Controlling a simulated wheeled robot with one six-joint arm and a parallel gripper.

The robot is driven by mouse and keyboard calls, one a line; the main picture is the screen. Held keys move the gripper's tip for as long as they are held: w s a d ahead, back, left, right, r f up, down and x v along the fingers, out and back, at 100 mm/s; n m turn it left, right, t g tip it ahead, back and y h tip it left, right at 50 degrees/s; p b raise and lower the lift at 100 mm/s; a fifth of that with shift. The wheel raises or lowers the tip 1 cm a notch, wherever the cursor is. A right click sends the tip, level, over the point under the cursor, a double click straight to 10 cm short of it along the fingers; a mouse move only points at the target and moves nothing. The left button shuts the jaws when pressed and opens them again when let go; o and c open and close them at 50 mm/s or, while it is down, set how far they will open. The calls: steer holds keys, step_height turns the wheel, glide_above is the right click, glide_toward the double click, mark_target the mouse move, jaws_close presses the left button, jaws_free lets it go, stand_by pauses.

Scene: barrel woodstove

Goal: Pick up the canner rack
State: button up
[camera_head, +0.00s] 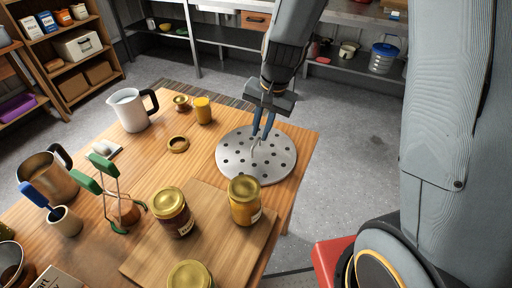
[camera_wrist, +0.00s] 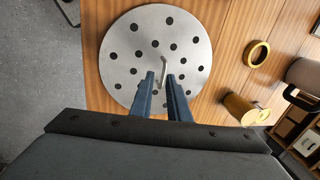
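The canner rack (camera_head: 233,165) is a round grey metal disc with several holes, lying flat on the wooden table near its right edge. A thin, light wire handle (camera_head: 254,147) stands at its middle. In the wrist view the rack (camera_wrist: 126,70) shows almost whole, with its handle (camera_wrist: 164,70) near the fingertips. My gripper (camera_head: 262,139) points down over the rack. Its two blue fingers are apart, with a narrow gap between them. In the wrist view my gripper (camera_wrist: 162,74) has the handle's lower end lined up with that gap; contact cannot be told.
A cutting board (camera_head: 150,262) with a dark jar (camera_head: 172,215) and a yellow jar (camera_head: 244,203) is close in front of the rack.

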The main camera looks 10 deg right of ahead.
mark_target(255, 143)
steer(key=shift+m, duration=0.3)
steer(key=shift+w+a+f+p, duration=0.25)
steer(key=shift+w+f, duration=0.1)
steer(key=shift+f, duration=0.95)
steer(key=shift+w+a+f+p, duration=0.15)
steer(key=shift+w+a+f, duration=0.2)
steer(key=shift+f, duration=1)
steer(key=shift+w+a+f+p, duration=0.2)
steer(key=shift+w+f, duration=0.15)
steer(key=shift+f, duration=0.95)
jaws_close()
